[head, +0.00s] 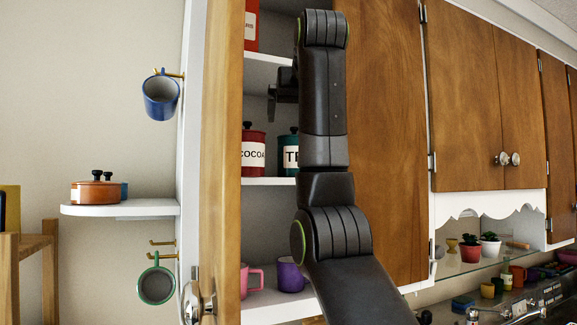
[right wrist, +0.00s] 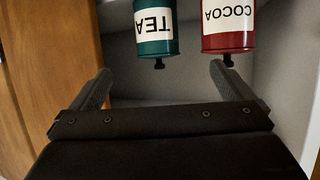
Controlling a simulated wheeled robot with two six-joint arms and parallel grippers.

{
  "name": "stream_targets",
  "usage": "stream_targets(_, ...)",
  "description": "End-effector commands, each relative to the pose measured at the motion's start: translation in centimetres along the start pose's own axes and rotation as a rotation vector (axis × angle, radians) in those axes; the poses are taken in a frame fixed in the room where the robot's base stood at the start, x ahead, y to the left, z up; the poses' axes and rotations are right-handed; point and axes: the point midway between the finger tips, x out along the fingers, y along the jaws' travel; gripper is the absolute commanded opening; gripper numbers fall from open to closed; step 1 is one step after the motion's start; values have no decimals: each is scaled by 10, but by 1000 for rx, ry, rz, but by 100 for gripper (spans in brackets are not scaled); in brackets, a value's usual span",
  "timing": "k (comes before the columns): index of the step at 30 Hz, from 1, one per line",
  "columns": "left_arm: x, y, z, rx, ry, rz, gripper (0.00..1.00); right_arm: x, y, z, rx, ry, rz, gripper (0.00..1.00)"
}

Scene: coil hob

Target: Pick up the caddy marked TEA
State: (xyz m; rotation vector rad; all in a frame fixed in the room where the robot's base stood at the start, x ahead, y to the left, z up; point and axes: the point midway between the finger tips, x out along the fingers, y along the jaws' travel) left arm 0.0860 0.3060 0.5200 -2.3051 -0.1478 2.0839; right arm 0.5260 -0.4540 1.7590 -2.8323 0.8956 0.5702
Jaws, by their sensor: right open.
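The green caddy marked TEA (head: 288,158) stands on the middle shelf of the open cupboard, with my arm hiding its right part. The right wrist view shows the TEA caddy (right wrist: 155,30) upside down with its black lid knob. My right gripper (head: 280,92) is partly hidden behind its own arm, higher than the caddy lids. In the wrist view the right gripper (right wrist: 160,76) has its fingers wide apart with nothing between them. The TEA knob is near the gap, apart from both fingers. My left gripper is not in view.
A red COCOA caddy (head: 254,152) stands just left of the TEA caddy, and its knob shows near one finger in the wrist view. The open wooden door (head: 220,120) edges the cupboard's left. A red box (head: 251,28) sits above; pink (head: 250,281) and purple (head: 290,275) mugs sit below.

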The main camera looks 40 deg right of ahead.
Motion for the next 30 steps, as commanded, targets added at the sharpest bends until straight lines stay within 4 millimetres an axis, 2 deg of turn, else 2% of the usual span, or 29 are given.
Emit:
stream_targets(1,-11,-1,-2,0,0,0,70,3,1,-6,1,-1,4,100)
stream_targets(3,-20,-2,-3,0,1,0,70,9,1,-7,0,-1,4,100)
stream_targets(15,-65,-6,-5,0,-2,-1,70,52,1,-6,-3,-2,5,100)
stream_targets(21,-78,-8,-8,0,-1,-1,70,92,1,-4,-2,-3,4,100)
stream_targets(30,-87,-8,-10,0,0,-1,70,117,1,-2,-2,-2,3,100)
